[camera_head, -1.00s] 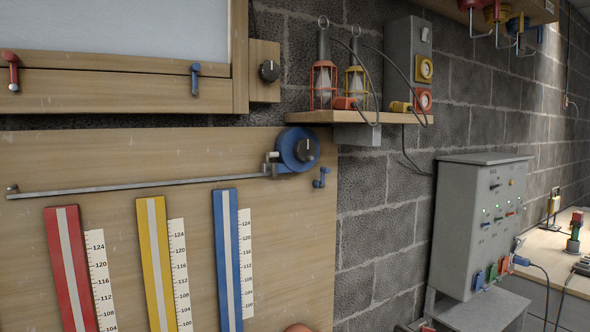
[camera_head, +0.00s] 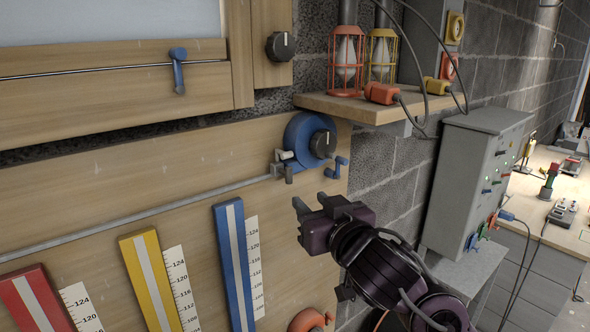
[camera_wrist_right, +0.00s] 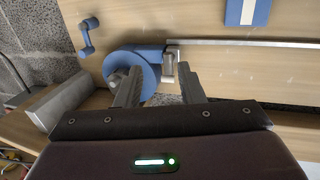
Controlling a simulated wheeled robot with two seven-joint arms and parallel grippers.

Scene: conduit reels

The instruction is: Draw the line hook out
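The blue reel (camera_head: 303,138) with a black knob is on the wooden wall board. A small grey metal hook piece (camera_head: 284,168) sits at its left side, at the right end of a long thin grey bar (camera_head: 140,215). My right gripper (camera_head: 311,203) is open and empty, just below and to the right of the hook piece. In the right wrist view the open fingers (camera_wrist_right: 160,85) point towards the board. The grey hook piece (camera_wrist_right: 169,66) lies just beyond them, between their lines, and the blue reel (camera_wrist_right: 140,62) is beside it, partly behind one finger. My left gripper is not in view.
A small blue crank (camera_head: 336,167) is right of the reel. A shelf (camera_head: 375,105) with caged lamps is above right. Red, yellow and blue striped strips (camera_head: 235,262) with scales are below the bar. An orange rounded object (camera_head: 310,320) is at the bottom.

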